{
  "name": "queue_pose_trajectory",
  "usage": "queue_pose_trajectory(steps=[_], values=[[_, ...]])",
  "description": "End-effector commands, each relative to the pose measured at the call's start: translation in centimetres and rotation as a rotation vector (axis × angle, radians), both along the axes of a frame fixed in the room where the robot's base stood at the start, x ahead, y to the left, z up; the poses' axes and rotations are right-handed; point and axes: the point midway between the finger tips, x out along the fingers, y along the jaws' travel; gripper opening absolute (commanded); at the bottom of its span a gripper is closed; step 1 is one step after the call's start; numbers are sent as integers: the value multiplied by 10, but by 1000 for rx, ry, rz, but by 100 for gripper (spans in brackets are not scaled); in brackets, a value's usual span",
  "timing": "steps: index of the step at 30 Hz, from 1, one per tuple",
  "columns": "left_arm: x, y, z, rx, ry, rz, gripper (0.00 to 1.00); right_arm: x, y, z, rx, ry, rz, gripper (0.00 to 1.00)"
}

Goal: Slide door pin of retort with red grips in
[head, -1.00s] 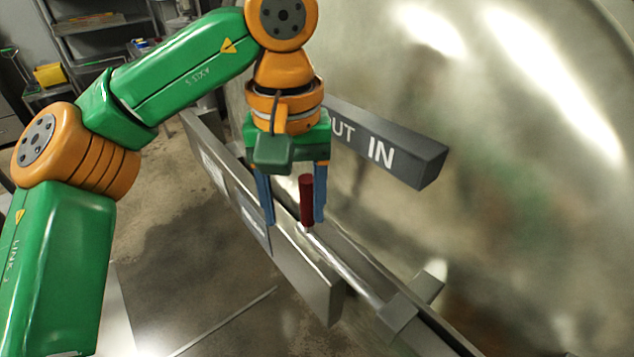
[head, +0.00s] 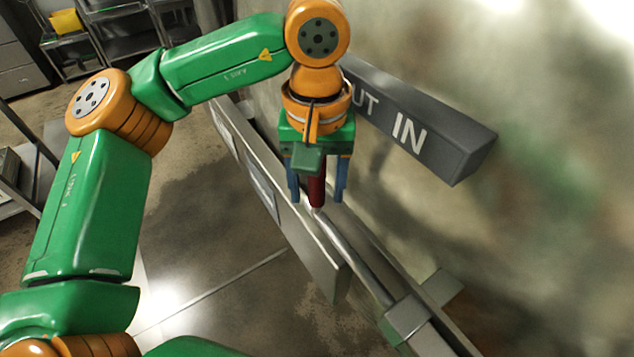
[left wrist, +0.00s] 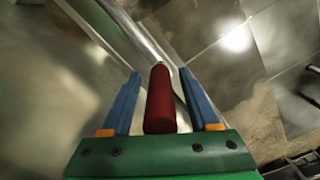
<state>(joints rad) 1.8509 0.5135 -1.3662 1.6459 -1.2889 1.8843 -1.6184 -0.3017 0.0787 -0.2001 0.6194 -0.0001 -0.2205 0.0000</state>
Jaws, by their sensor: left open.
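The door pin is a silver rod (head: 352,252) lying along a rail on the retort door. Its dark red grip (head: 317,190) stands up from the rod's far end. The rod's near part passes into a grey block (head: 406,316). My left gripper (head: 317,197) is over the grip, with one blue finger on each side of it. In the left wrist view the red grip (left wrist: 160,98) is between the two open fingers, with a gap on both sides. My right gripper is in neither view.
A dark bar (head: 420,125) lettered "IN" and partly hidden "OUT" juts out beside the gripper. The large metal retort door (head: 540,200) fills the right. A metal plate (head: 300,240) runs left of the rod. Shelves (head: 90,40) stand far behind, with open floor at left.

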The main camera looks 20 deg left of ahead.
Motion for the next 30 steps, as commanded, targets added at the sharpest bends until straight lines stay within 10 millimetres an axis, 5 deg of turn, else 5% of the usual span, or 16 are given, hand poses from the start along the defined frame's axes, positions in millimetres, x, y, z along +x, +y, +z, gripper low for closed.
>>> queue_pose_trajectory(steps=[1, 7, 30], values=[[0, 0, 0, 0, 0, 0, 55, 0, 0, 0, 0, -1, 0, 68], [0, 0, 0, 0, 0, 0, 1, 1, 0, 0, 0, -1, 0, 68], [0, 0, 1, -1, 0, -1, 0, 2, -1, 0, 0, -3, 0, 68]])
